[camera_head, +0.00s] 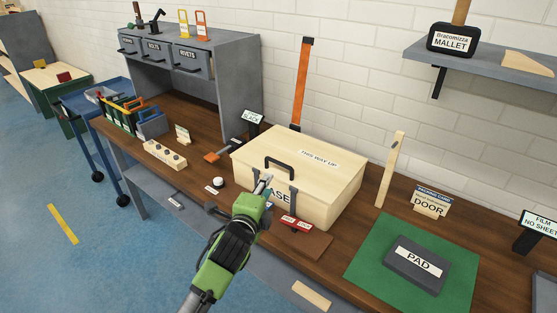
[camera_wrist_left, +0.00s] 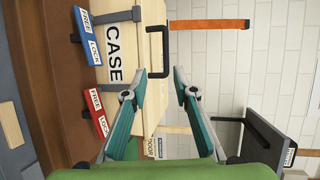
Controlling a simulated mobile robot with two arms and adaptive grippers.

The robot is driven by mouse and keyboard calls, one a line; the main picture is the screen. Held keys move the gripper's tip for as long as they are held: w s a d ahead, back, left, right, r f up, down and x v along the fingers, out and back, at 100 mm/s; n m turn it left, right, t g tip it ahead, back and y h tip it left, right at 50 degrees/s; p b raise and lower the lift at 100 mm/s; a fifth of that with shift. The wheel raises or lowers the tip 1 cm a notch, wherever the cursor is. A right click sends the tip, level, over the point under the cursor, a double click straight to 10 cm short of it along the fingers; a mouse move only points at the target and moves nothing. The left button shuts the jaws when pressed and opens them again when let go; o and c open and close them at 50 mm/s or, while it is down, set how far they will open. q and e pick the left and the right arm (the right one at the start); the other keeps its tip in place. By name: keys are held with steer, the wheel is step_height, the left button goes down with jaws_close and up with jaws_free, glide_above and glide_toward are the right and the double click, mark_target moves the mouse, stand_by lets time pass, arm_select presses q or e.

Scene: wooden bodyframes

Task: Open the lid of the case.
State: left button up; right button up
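The pale wooden case (camera_head: 345,187) stands on the brown bench with its lid (camera_head: 318,160) down. The lid has a black handle (camera_head: 280,160) at its front edge; the handle (camera_wrist_left: 167,42) also shows in the left wrist view. A grey latch strap (camera_head: 292,197) runs down the case front; another strap (camera_wrist_left: 136,13) shows in the wrist view. A red tag (camera_head: 296,222) and a blue tag (camera_wrist_left: 88,36), both marked FREE and LOCK, are by the front. My left gripper (camera_head: 266,182) is open and empty near the front, below the handle; contact is unclear. My right gripper is not in view.
A green mat (camera_head: 362,262) with a grey pad (camera_head: 416,264) lies right of the case. A wooden post (camera_head: 391,168) stands close by. A grey drawer cabinet (camera_head: 230,85) is behind left, and a shelf (camera_head: 480,62) hangs at upper right.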

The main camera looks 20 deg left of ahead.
mark_target(278, 164)
arm_select(q)
steer(key=x, duration=0.8)
steer(key=r+p+x, duration=0.1)
steer(key=x, duration=0.4)
steer(key=shift+w+r, duration=0.1)
steer(key=shift+w, duration=0.45)
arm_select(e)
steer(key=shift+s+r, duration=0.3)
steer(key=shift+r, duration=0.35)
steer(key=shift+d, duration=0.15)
arm_select(q)
jaws_close()
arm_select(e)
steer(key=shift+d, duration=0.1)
